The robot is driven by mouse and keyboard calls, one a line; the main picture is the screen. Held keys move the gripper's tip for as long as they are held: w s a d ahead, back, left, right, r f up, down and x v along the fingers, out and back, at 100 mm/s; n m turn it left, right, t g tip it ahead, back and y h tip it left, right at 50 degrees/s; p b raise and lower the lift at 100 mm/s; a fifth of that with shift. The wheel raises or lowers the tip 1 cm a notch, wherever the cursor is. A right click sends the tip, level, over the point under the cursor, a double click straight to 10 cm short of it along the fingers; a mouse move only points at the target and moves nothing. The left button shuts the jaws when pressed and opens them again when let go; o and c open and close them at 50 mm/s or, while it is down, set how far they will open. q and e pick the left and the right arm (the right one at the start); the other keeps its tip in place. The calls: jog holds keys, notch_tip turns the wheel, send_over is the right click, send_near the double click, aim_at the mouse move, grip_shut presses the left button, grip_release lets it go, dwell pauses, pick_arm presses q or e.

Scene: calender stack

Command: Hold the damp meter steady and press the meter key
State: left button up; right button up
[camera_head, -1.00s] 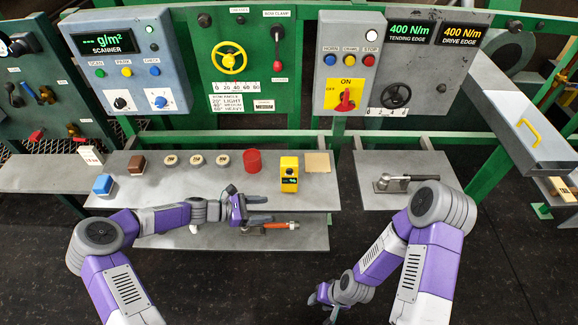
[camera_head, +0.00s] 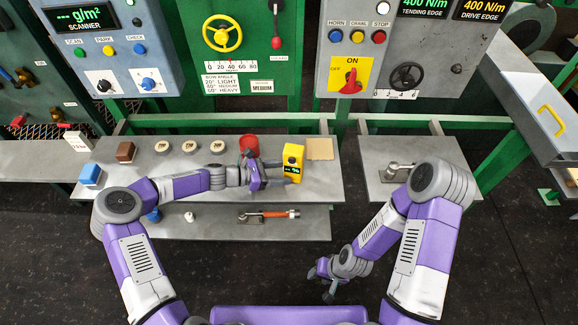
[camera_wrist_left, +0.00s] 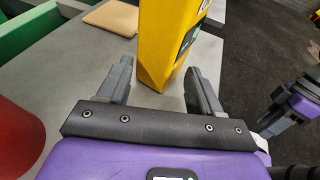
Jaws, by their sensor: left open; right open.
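The yellow damp meter (camera_head: 293,160) stands upright on the grey shelf, with a small dark display on its front. My left gripper (camera_head: 280,172) is open beside the meter, on its left. In the left wrist view the meter (camera_wrist_left: 166,45) stands just ahead of the open left fingers (camera_wrist_left: 152,88), near the right finger; I cannot tell whether they touch. The meter key cannot be made out. My right gripper (camera_head: 327,283) is open and low in front of the shelves, away from the meter.
A red cylinder (camera_head: 249,143) stands just left of the meter, behind my left gripper. A tan pad (camera_head: 319,149) lies to its right. Several round pucks (camera_head: 190,147) and a brown block (camera_head: 125,151) are further left. An orange-handled tool (camera_head: 270,213) lies on the lower shelf.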

pick_arm(q)
jog(key=shift+b+x, duration=0.3)
jog(key=shift+x, duration=0.95)
pick_arm(e)
jog(key=shift+f, duration=0.4)
pick_arm(q)
jog(key=c, duration=0.6)
pick_arm(e)
jog(key=shift+c, duration=0.4)
grip_shut()
